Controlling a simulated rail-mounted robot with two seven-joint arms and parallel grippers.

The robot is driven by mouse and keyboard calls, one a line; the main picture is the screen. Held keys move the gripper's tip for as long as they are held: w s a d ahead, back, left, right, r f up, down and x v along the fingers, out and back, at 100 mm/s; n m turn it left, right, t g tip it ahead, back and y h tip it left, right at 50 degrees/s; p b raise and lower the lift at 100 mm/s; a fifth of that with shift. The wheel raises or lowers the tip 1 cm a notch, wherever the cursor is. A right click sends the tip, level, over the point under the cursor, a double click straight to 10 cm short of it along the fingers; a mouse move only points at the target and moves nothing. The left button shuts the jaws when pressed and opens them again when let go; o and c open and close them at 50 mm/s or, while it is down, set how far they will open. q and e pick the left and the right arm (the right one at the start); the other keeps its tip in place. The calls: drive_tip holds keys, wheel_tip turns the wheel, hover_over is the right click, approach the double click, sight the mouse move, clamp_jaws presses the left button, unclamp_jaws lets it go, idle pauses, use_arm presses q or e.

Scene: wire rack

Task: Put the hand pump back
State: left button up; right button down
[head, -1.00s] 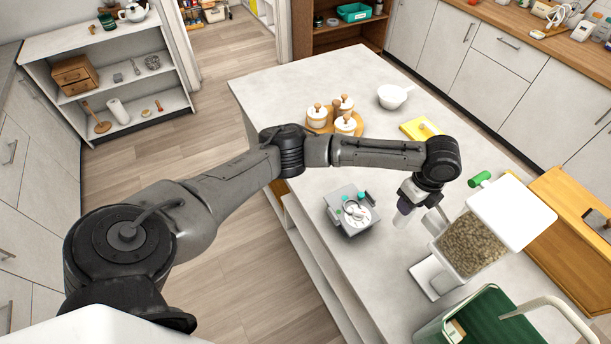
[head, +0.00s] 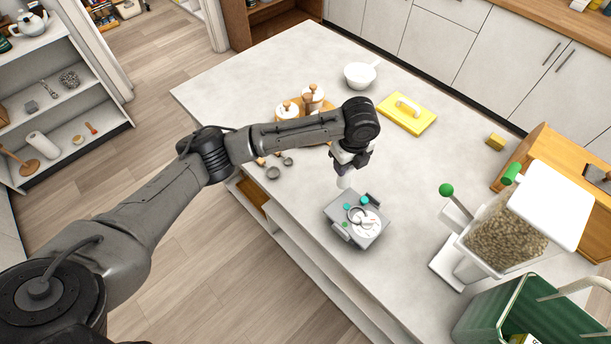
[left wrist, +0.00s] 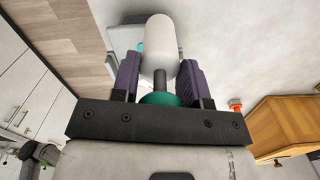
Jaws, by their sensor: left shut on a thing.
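My left gripper (head: 350,164) is shut on the hand pump (head: 344,182), whose pale barrel hangs below the fingers just beyond the grey tray (head: 341,232). In the left wrist view the pump (left wrist: 161,42) shows a white barrel, a dark rod and a teal end between the two fingers. The tray stands on the island top and holds a white round dish with a ring-like item and teal and green pieces. The pump appears raised above the counter; I cannot tell its exact height. My right gripper is not in view.
A clear dispenser of pellets (head: 500,236) and a green basket (head: 530,312) stand to the right. Canisters (head: 287,112), a white bowl (head: 360,75) and a yellow float (head: 407,115) lie farther back. The counter between tray and float is clear.

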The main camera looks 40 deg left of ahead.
use_arm(q)
drive_tip(key=s+a+f, duration=0.2)
drive_tip(key=a+f, duration=0.8)
drive_tip(key=shift+s+a+p, duration=0.2)
drive_tip(key=shift+s+p, duration=0.1)
drive_tip(key=shift+s, duration=0.05)
drive_tip(key=shift+f, duration=0.2)
drive_tip(key=o, duration=1.2)
drive_tip(key=shift+d+r, duration=0.2)
drive_tip(key=shift+r, duration=5.9)
